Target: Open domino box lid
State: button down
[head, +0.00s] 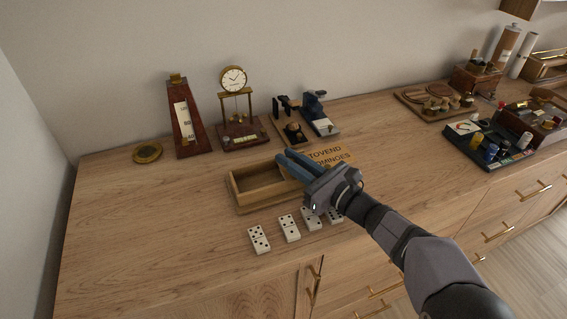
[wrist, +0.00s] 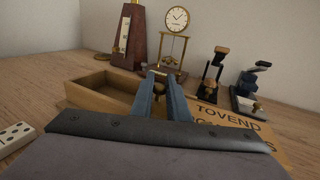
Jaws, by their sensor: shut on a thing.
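The wooden domino box (head: 238,186) stands on the counter with much of its empty-looking inside showing. It also shows in the wrist view (wrist: 92,98). Its lid (head: 328,154), lettered "TOVEND" and "DOMINOES", lies off to the right of the opening and shows at the right in the wrist view (wrist: 262,137). My gripper (head: 284,160) reaches across the right end of the box, its blue-grey fingers (wrist: 161,76) close together and shut on the lid. The exact grip point is hidden. Several white dominoes (head: 289,228) lie in a row in front of the box.
A metronome (head: 184,125), a gold clock (head: 233,80) and small dark devices (head: 318,115) stand behind the box. A round brass piece (head: 147,153) lies at the left. A dark tray of small items (head: 488,145) sits at the right. The counter's left front is clear.

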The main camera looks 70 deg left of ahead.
jog(key=c, duration=1.8)
grip_release()
jog(key=shift+o, duration=0.2)
jog(key=shift+s, duration=0.1)
